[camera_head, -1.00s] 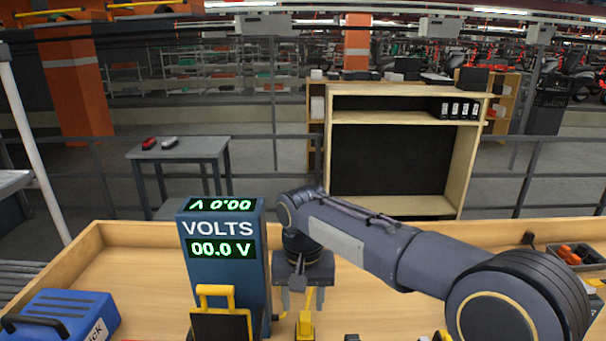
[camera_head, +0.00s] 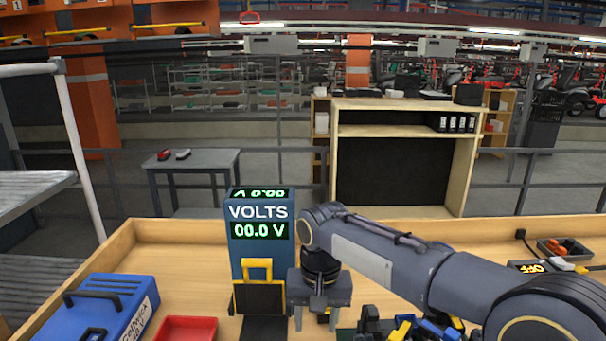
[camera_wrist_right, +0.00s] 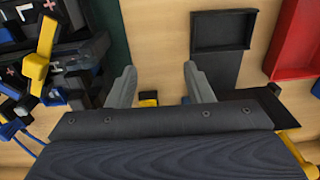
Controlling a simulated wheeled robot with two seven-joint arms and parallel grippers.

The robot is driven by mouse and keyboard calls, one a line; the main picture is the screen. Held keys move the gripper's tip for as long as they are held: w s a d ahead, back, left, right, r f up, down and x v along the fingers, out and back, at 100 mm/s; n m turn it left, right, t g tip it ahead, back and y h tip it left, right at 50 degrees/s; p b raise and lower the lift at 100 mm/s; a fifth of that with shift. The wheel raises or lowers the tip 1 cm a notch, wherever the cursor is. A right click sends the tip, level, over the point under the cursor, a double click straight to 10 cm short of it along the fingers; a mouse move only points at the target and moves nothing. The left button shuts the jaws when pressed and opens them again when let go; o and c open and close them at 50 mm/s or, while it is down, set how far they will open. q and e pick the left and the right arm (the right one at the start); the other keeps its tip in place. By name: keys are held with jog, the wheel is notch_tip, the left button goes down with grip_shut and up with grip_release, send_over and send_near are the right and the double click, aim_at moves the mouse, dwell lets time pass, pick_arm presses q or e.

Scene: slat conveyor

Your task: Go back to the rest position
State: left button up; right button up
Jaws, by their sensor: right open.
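My right gripper (camera_head: 316,318) points down over the wooden bench, just right of the blue volts meter (camera_head: 259,262). In the right wrist view its two fingers (camera_wrist_right: 160,85) are spread, with only bench surface and a small yellow-and-black piece between and below them. It holds nothing. My right arm reaches in from the lower right. My left gripper is in no view.
A black holder with a yellow handle (camera_head: 258,298) stands before the meter. A red tray (camera_head: 187,329) and blue case (camera_head: 104,303) lie left. Dark units with yellow and blue clamps (camera_wrist_right: 40,70) crowd beside the gripper. The bench's raised rim (camera_head: 180,230) borders the back.

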jog(key=s+d+r+t+y, duration=0.15)
jog(key=s+d, duration=0.35)
jog(key=d, duration=0.5)
jog(key=s+d+f+t+y, duration=0.1)
jog(key=s+d, duration=0.3)
jog(key=s, duration=0.5)
jog(key=s+d+f+m+t+y, duration=0.1)
jog(key=s+d+f+t, duration=0.2)
jog(key=s, duration=0.6)
jog(key=shift+s+d+f+m, duration=0.25)
jog(key=shift+d+f+m, duration=0.05)
jog(key=shift+d+f, duration=0.3)
